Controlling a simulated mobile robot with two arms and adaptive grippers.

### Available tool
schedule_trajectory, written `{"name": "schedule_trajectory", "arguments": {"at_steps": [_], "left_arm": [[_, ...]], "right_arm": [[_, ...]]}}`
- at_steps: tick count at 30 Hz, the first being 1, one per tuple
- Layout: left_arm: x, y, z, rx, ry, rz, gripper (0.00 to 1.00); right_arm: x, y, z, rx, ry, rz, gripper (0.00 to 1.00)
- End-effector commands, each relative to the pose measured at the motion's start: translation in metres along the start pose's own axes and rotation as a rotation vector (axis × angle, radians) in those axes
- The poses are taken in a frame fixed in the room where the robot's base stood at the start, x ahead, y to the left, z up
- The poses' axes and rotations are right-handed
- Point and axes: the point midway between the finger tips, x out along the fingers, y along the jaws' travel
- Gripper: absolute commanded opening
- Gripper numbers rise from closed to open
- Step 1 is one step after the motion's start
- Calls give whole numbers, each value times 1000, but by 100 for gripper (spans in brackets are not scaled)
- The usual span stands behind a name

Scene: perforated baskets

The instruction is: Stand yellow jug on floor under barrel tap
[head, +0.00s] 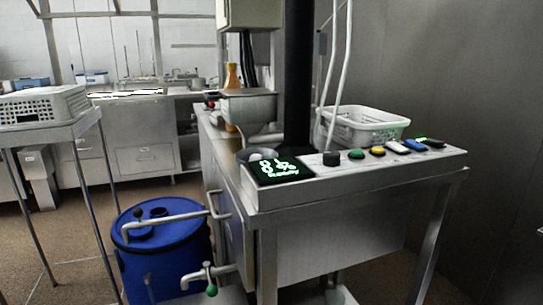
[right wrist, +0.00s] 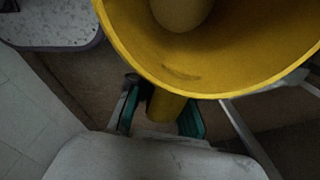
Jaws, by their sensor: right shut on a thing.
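The yellow jug (right wrist: 230,75) fills the upper part of the right wrist view, its wide open mouth and inside showing. My right gripper (right wrist: 160,112) is shut on a narrow yellow part below the jug's rim, with a teal-lined finger on either side. The jug and both grippers are out of the head view. A blue barrel (head: 175,262) stands at the lower left of the head view. A grey tap (head: 198,276) with a green knob shows low at the barrel's right side; I cannot tell exactly where it joins. The floor directly under the tap is hidden.
A steel machine table (head: 310,199) with buttons and a lit display stands right of the barrel. A white perforated basket (head: 365,126) sits on it. Another perforated basket (head: 45,106) is on a stand at left. Brown floor shows between stand and cabinets.

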Motion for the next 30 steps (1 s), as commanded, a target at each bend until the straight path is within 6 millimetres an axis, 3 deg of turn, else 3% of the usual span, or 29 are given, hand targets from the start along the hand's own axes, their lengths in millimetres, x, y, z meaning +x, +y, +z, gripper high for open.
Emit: {"name": "schedule_trajectory", "arguments": {"at_steps": [1,10,18,24,30], "left_arm": [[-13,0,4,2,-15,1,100],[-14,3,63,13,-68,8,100],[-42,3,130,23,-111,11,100],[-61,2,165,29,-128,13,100],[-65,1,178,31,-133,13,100]], "right_arm": [[-43,-5,-3,-111,0,-6,0],[-181,-16,-21,-819,3,-4,0],[-294,-18,-38,-1420,5,5,0],[-341,-17,-46,-1709,2,11,0],[-353,-16,-48,-1814,-1,13,0]]}}
